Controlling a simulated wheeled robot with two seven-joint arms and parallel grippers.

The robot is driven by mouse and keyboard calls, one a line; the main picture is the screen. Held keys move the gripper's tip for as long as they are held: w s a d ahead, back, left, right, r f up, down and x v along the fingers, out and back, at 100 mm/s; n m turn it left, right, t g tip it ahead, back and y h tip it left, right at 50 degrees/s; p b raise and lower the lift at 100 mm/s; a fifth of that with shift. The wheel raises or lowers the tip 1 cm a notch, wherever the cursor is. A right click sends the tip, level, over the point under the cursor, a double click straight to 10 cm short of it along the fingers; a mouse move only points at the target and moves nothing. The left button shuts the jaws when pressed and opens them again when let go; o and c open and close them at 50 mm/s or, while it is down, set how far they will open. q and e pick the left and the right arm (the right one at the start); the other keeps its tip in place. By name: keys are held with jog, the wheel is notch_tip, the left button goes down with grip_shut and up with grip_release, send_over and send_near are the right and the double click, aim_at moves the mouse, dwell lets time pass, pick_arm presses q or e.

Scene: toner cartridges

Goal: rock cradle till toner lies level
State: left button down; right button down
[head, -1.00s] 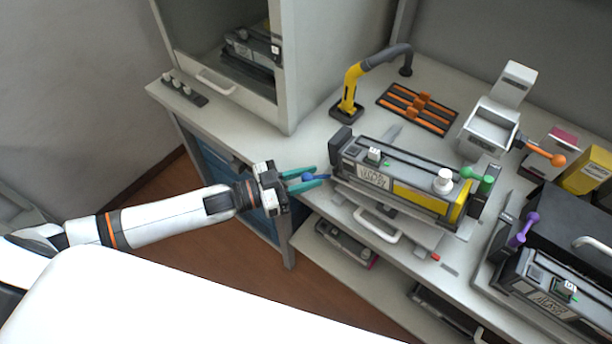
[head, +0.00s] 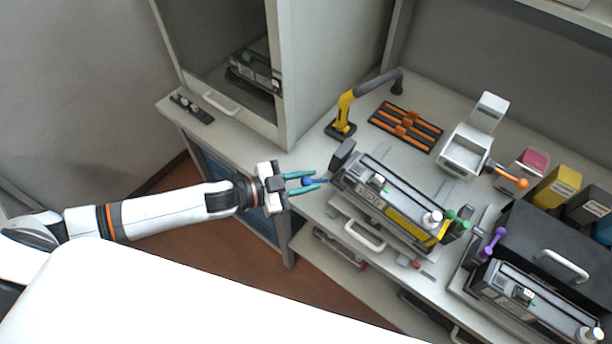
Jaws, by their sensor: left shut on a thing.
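A long grey toner cartridge with a yellow window (head: 385,203) lies in a cradle at the front of the bench. A small level-like indicator (head: 377,183) and a white cap (head: 432,217) sit on its top. My left gripper (head: 314,182), with teal fingers, is at the cradle's left end, shut on the blue handle (head: 309,182) that sticks out there. A green-knobbed handle (head: 457,219) is at the cradle's right end. How level the toner lies inside is too small to tell. My right gripper does not show.
A second cartridge (head: 530,303) with a purple handle (head: 495,240) sits at the right, beside a black box (head: 553,243). A yellow extraction arm (head: 344,112), an orange rack (head: 406,126) and a white device with an orange lever (head: 470,150) stand behind. A cabinet (head: 290,70) rises at the left.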

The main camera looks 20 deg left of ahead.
pick_arm(q)
jog(key=shift+d+r, duration=0.2)
jog(key=shift+r, duration=0.35)
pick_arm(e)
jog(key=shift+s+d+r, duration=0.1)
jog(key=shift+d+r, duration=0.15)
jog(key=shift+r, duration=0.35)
pick_arm(q)
jog(key=c, duration=1.3)
grip_release()
jog(key=shift+f, duration=0.1)
jog(key=shift+s+a, duration=0.1)
jog(key=shift+a, duration=0.05)
jog(key=shift+s+a, duration=0.2)
jog(key=shift+a, duration=0.1)
jog(key=shift+r+b+v, duration=0.1)
jog(key=shift+b+v, duration=0.4)
jog(key=shift+v, duration=2.25)
jog(key=shift+r+b+v, duration=0.15)
jog(key=shift+b+v, duration=0.35)
jog(key=shift+v, duration=2.3)
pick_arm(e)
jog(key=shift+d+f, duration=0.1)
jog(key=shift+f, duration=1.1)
